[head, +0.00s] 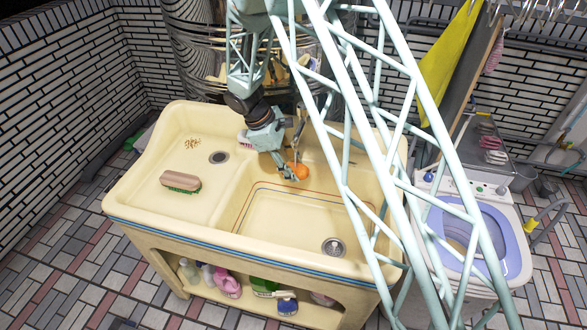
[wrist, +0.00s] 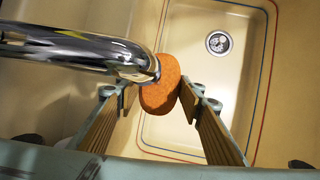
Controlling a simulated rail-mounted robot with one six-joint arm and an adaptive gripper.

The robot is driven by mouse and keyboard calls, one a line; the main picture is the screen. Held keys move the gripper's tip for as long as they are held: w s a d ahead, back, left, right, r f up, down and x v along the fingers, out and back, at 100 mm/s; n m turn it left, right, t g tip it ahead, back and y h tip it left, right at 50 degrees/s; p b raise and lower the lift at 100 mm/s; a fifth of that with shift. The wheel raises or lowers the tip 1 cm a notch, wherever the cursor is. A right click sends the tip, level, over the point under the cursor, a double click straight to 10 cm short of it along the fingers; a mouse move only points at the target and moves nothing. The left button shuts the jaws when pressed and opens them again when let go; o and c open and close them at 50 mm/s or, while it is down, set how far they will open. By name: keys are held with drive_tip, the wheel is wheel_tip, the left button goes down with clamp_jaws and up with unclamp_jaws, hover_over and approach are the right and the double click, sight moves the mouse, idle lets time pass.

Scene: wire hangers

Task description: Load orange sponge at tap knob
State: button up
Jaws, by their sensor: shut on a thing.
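The orange sponge (head: 299,172) is at my gripper (head: 285,166), over the back of the right sink basin. In the wrist view the sponge (wrist: 161,88) stands between my two fingers (wrist: 157,92). The right fingertip touches its edge; contact on the left is less clear. A chrome tap (wrist: 90,48) comes in from the left in the wrist view, its end right beside the sponge and partly overlapping it. In the head view the tap (head: 299,130) is small and partly hidden. I cannot make out a tap knob.
The cream double sink (head: 225,215) has a brown brush (head: 181,181) on its left side and a drain (head: 334,247) in its right basin. A washing machine (head: 470,230) stands at right. The right basin floor is clear.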

idle(0.4)
drive_tip(key=s+b, duration=0.2)
drive_tip(key=s, duration=0.6)
drive_tip(key=shift+d, duration=0.15)
idle(0.9)
drive_tip(key=shift+s, duration=0.1)
idle(1.5)
drive_tip(key=s+r, duration=0.4)
drive_tip(key=shift+s, duration=0.4)
idle(0.4)
idle(0.4)
drive_tip(key=shift+d, duration=0.15)
